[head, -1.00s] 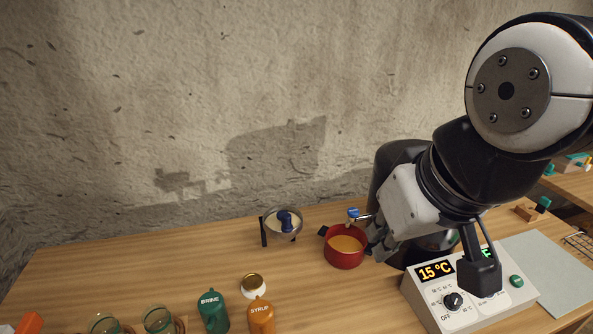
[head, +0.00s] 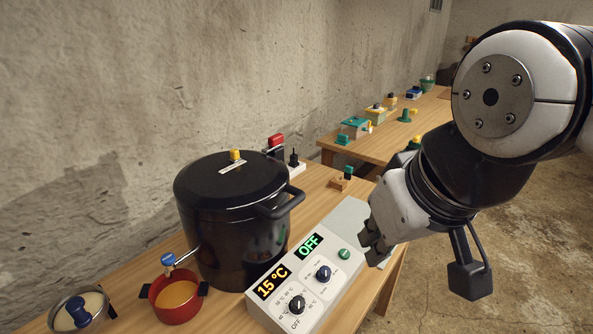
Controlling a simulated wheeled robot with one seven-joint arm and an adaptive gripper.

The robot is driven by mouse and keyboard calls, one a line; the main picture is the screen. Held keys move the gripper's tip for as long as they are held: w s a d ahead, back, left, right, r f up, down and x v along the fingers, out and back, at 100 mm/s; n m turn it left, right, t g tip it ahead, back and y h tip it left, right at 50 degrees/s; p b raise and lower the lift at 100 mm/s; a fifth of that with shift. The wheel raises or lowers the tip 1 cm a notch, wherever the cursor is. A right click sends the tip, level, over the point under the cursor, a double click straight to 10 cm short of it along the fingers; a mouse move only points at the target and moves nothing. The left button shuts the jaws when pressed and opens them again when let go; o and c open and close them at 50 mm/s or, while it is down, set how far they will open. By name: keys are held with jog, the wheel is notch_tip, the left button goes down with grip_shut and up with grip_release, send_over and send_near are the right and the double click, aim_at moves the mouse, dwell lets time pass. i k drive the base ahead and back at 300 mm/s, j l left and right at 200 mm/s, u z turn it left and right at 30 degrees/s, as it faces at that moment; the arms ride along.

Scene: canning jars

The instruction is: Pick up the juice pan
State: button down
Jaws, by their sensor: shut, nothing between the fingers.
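The juice pan looks to be the small red pan (head: 175,304) with orange liquid and dark side handles, low on the left of the head view. It stands upright on the wooden table, just left of a big black pot. My gripper (head: 376,250) is shut and empty. It appears over the pale grey mat at the table's right side, well to the right of the red pan in the picture.
The black lidded pot (head: 232,215) stands between the pan and my gripper. In front of it is a control box (head: 305,283) reading 15 °C and OFF. A pan with a blue knob (head: 78,311) is at lower left. A second table (head: 385,137) stands behind.

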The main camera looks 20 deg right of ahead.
aim_at(175, 301)
jog(key=i+z, duration=0.1)
jog(key=z, duration=0.55)
jog(key=k+u, duration=0.15)
jog(key=u, duration=0.75)
jog(key=i+u, duration=0.15)
jog(key=u, duration=0.45)
